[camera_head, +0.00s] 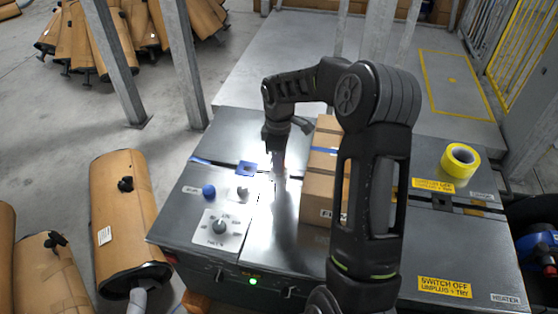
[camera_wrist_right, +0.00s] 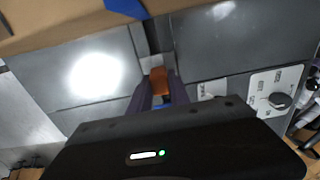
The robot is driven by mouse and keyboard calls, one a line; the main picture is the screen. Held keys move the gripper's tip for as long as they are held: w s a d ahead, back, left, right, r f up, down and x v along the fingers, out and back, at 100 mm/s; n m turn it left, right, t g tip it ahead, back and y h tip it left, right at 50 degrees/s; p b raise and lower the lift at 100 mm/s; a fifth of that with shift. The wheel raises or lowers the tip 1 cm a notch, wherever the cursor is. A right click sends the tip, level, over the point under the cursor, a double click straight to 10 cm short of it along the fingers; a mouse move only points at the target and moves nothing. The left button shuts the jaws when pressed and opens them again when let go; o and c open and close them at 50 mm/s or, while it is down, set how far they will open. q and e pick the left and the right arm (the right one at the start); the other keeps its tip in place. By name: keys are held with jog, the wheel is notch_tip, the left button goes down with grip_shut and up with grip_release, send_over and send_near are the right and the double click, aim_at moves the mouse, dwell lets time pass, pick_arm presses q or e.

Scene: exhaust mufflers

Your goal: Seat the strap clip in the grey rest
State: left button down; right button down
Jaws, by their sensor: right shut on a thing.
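My right gripper (camera_head: 278,162) points down over the machine's metal top, just left of the cardboard box. In the right wrist view its two dark fingers (camera_wrist_right: 159,96) are shut on a small orange piece, which I take for the strap clip (camera_wrist_right: 159,80). A bit of blue shows between the fingers behind it. Below the clip lies a grey strip along the seam of the top; I cannot tell whether they touch. I cannot pick out the grey rest for certain. My left gripper is not in view.
The cardboard box (camera_head: 318,190) with blue tape stands close to the right gripper. A blue square piece (camera_head: 246,169), a blue button (camera_head: 209,191) and a dial panel (camera_head: 221,228) lie to the left. Yellow tape (camera_head: 460,160) sits far right.

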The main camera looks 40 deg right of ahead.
jog(key=shift+f+b, duration=0.3)
jog(key=shift+f, duration=0.15)
dwell(0.4)
jog(key=c, duration=1.1)
grip_release()
jog(key=shift+c, duration=0.2)
jog(key=shift+r, duration=0.1)
jog(key=shift+r, duration=3.85)
